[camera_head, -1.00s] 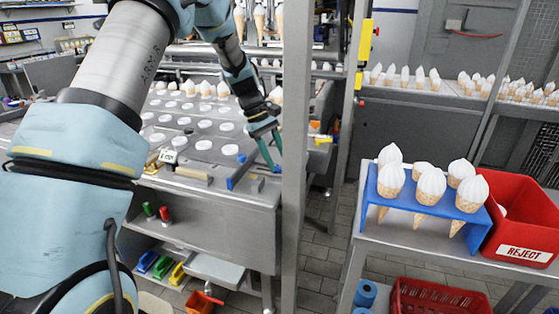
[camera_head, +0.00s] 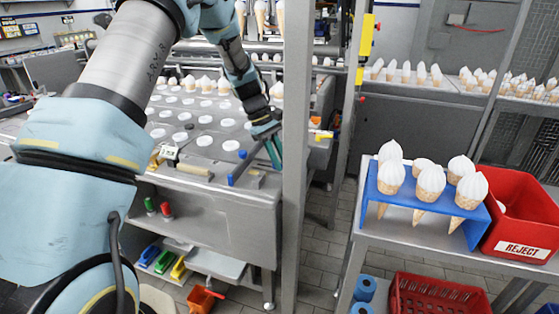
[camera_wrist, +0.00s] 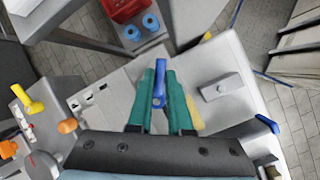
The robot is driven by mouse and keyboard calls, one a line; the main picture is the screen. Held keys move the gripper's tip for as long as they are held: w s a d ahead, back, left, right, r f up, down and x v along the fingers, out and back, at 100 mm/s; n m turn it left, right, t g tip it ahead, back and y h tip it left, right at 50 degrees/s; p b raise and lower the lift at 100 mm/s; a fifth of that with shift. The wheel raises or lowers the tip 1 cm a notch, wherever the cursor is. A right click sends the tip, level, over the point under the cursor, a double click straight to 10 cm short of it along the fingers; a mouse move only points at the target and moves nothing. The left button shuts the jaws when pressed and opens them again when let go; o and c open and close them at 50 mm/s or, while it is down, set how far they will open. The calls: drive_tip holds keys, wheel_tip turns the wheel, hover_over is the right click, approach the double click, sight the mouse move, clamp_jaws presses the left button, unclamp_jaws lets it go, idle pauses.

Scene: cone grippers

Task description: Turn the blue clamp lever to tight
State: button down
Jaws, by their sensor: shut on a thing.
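The blue clamp lever (camera_wrist: 159,92) is between the two green fingers of my gripper (camera_wrist: 159,84) in the wrist view. It stands over a light grey machine surface, and the fingers are shut on it. In the head view, my gripper (camera_head: 273,154) points down at the right end of the grey machine, beside a grey post. The lever cannot be made out there, behind the fingers and post. The tight mark is not readable in either view.
The grey post (camera_head: 296,150) stands close on the right. A grey block (camera_wrist: 221,87) sits near the fingers. Yellow (camera_wrist: 27,99) and orange (camera_wrist: 68,126) knobs are at the left of the wrist view.

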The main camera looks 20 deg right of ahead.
drive_tip(key=shift+n, duration=0.3)
drive_tip(key=shift+d+n+t+h+b, duration=0.3)
drive_tip(key=shift+n+t+h+b, duration=0.15)
drive_tip(key=shift+n, duration=0.75)
drive_tip(key=shift+w+d+n+t+h, duration=0.2)
drive_tip(key=shift+n+t, duration=0.2)
drive_tip(key=shift+n, duration=0.5)
drive_tip(key=shift+w+d+n+t+h, duration=0.15)
drive_tip(key=shift+n+t, duration=0.2)
drive_tip(key=shift+n, duration=0.55)
drive_tip(key=c, duration=0.8)
unclamp_jaws()
drive_tip(key=shift+s, duration=0.1)
drive_tip(key=shift+c, duration=0.2)
drive_tip(key=shift+r, duration=0.15)
drive_tip(key=b+v, duration=0.3)
drive_tip(key=v, duration=0.7)
drive_tip(key=shift+a+r, duration=0.15)
drive_tip(key=shift+r, duration=0.1)
